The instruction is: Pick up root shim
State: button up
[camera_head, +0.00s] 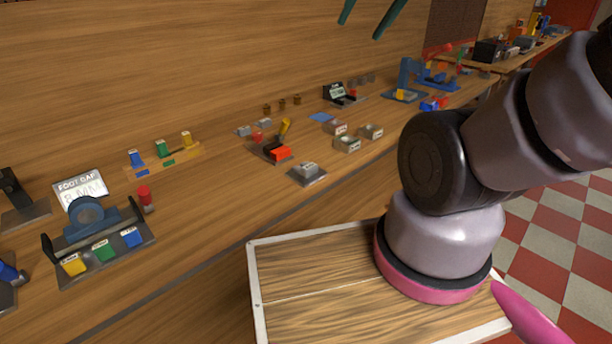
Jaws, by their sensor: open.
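Two dark green fingers of my gripper (360,30) hang in at the top edge, spread apart with nothing between them. They are high above the long wooden bench (215,215). I cannot tell which part is the root shim; no label for it is readable. Small candidates include labelled yellow (74,264), green (103,250) and blue (131,237) blocks on a dark fixture at left. A grey part (307,170) sits on a dark plate near mid-bench. Grey labelled boxes (347,144) stand right of it. My gripper touches none of these.
A "FOOT CAP" sign (81,187) stands behind the left fixture, with a red-topped piece (144,198) beside it. A wooden strip (165,163) holds more coloured blocks. A blue fixture (405,80) is farther right. Bare bench lies along the front.

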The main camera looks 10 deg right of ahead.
aim_at(307, 171)
jog(key=k+l+u, duration=0.35)
jog(key=k+l, duration=0.35)
